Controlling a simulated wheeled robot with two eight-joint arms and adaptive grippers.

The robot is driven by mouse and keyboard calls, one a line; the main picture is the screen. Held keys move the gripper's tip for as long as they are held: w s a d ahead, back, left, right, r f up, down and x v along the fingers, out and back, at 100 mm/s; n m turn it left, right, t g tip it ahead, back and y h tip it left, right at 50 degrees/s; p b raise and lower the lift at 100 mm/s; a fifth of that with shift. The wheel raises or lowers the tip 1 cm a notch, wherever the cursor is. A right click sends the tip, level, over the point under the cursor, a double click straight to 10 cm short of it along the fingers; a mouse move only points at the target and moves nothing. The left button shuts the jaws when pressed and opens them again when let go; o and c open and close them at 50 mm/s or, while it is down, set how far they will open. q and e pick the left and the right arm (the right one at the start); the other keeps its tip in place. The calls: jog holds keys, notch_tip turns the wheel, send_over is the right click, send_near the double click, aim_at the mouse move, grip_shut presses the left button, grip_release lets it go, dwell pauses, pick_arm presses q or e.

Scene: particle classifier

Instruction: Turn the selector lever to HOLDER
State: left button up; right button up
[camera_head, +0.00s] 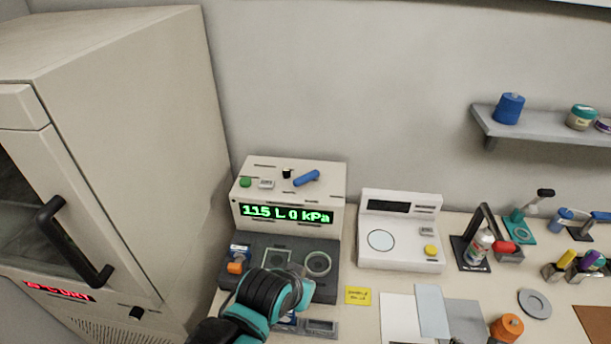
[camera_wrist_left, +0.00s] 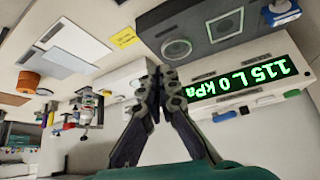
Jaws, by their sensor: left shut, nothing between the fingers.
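The particle classifier (camera_head: 335,215) is a beige box with a lit green display reading "115 L 0 kPa". A blue lever (camera_head: 306,178) lies on its top at the right, beside a small black knob (camera_head: 287,174). I take the blue lever to be the selector; I cannot read any HOLDER mark. The lever also shows small in the left wrist view (camera_wrist_left: 225,116). My left gripper (camera_wrist_left: 161,82) is shut and empty. In the head view its arm reaches over the classifier's dark front deck, below and apart from the lever; its fingertips are hard to make out. My right gripper is not in view.
A green button (camera_head: 245,182) sits on the top's left. The dark deck (camera_head: 330,285) holds round and square recesses. A white scale (camera_head: 402,230) stands to the right and a tall cabinet (camera_head: 130,110) to the left. The space above the classifier is clear.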

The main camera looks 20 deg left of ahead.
pick_arm(q)
jog(key=o, duration=0.5)
jog(key=shift+w+r, duration=0.1)
jog(key=shift+r, duration=0.15)
jog(key=shift+o, duration=1.4)
jog(key=w+a+r+m+g+p, duration=0.1)
jog(key=w+a+r+p, duration=0.1)
jog(key=w+r+p, duration=0.4)
notch_tip(320, 180, up, 4)
jog(key=shift+w+a+f+g, duration=0.2)
jog(key=shift+w+g, duration=0.2)
jog(key=shift+w, duration=0.5)
jog(key=w+a+r+m+g+p, duration=0.2)
jog(key=w+a+r+p, duration=0.25)
jog(key=w, duration=0.45)
jog(key=m+g+p, duration=0.2)
jog(key=g+p, duration=0.1)
jog(key=p, duration=0.7)
send_over(302, 177)
notch_tip(302, 177, down, 4)
jog(key=shift+s+r, duration=0.15)
jog(key=shift+f, duration=0.3)
notch_tip(302, 177, down, 8)
jog(key=shift+r, duration=0.2)
grip_shut()
